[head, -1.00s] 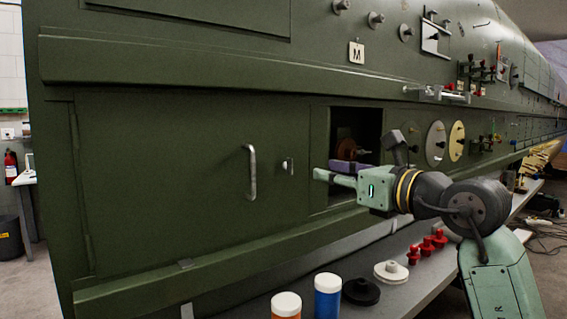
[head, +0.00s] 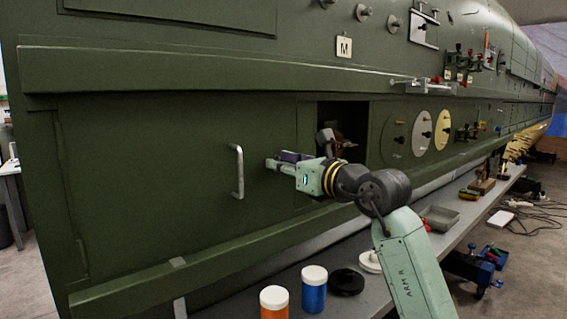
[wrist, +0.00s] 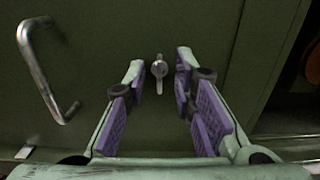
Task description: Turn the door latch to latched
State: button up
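The green door (head: 150,190) is flush with the fuselage side and carries a bar handle (head: 237,170). In the wrist view the small metal door latch (wrist: 159,70) shows right of the handle (wrist: 42,72), with its lever hanging about vertical. My gripper (head: 274,162) is open, and in the wrist view its purple-padded fingers stand to the left and right of the latch. The latch lies between the fingertips in the picture; whether they reach its depth I cannot tell. In the head view my gripper hides the latch.
An open recess (head: 350,135) is right of the door, with my wrist in front of it. Below, a grey bench holds an orange jar (head: 274,303), a blue jar (head: 314,292) and a black disc (head: 346,282). A ledge runs under the door.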

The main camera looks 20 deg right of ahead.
jog(key=shift+c, duration=0.3)
grip_shut()
jog(key=shift+m, duration=0.3)
jog(key=shift+d+f+m+b, duration=0.1)
jog(key=shift+m+b, duration=1.85)
jog(key=shift+m, duration=2.35)
jog(key=shift+d+f+m+b, duration=0.1)
jog(key=shift+m+b, duration=1.85)
jog(key=shift+m, duration=2.35)
